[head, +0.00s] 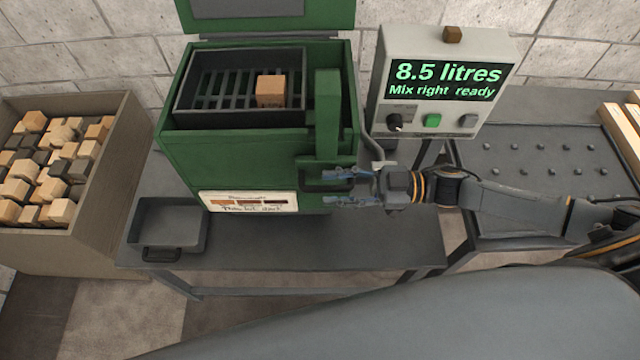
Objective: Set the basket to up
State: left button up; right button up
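The basket (210,110) is a dark slotted tray in the top of the green machine (230,165), whose lid stands open. One light wooden block (270,91) lies in it. A black handle (318,184) is at the front right of the machine, below a green upright column (328,110). My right gripper (338,189) comes in from the right at this handle. Its two fingers are spread, one above the other, with part of the handle between them; I cannot tell whether they touch it. My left gripper is not in view.
A crate of several blocks (105,215) stands left. An empty grey pan (190,237) sits on the table (300,250) before the machine.

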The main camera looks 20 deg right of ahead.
jog(key=v, duration=0.8)
jog(key=shift+d, duration=0.15)
